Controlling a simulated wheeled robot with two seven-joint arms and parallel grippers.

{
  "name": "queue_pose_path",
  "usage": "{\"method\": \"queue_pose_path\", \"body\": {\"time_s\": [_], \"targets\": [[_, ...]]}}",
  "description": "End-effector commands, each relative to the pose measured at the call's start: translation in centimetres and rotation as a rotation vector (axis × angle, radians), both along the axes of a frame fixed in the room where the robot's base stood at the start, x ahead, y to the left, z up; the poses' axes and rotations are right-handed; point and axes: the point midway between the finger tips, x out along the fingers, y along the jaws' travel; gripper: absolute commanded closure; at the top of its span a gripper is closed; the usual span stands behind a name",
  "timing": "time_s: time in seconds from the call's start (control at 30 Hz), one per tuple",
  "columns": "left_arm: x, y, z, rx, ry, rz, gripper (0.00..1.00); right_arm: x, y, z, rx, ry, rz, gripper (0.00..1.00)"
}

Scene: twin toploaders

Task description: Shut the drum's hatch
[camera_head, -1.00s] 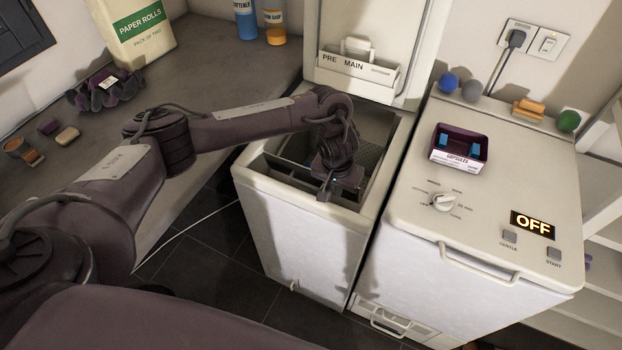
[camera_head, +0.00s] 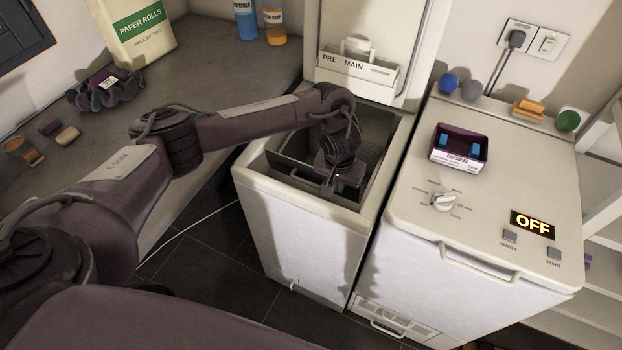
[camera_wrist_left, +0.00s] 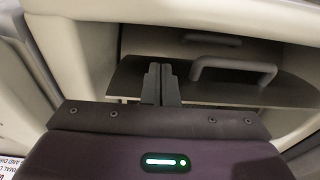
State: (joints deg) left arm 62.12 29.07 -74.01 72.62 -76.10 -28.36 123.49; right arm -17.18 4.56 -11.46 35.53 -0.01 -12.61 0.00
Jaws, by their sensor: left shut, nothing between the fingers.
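The left toploader (camera_head: 290,235) has its outer lid (camera_head: 375,30) raised at the back. Its top opening shows the drum (camera_head: 378,130) and a dark hatch flap (camera_head: 285,163) left of my gripper. My left gripper (camera_head: 328,190) reaches down into the opening near its front edge. In the left wrist view its fingers (camera_wrist_left: 160,82) are shut and empty, in front of a dark flap (camera_wrist_left: 240,92) with a grey bar handle (camera_wrist_left: 235,68). A second handle (camera_wrist_left: 212,38) shows behind. I cannot tell whether the fingers touch the flap. My right gripper is not in view.
The right toploader (camera_head: 480,265) stands close beside, lid down, its display (camera_head: 532,224) reading OFF. A capsule box (camera_head: 459,149) and several small items lie on top. A detergent drawer (camera_head: 357,70) sits in the raised lid. The counter (camera_head: 215,75) is at the left.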

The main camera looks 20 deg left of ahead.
Motion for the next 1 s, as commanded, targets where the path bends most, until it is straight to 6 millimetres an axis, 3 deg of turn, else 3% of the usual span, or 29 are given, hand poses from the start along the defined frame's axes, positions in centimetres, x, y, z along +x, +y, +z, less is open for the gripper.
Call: {"method": "queue_pose_path", "body": {"time_s": [0.27,0.7,1.0], "targets": [[0.3,0.0,0.0,0.000,-0.002,0.002,1.00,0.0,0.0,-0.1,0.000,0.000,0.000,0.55],[3.6,-0.2,0.6,0.000,-0.002,0.001,1.00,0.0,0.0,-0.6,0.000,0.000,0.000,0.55],[3.7,-0.1,0.7,0.000,-0.002,0.001,1.00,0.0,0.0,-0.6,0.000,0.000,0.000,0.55]]}}
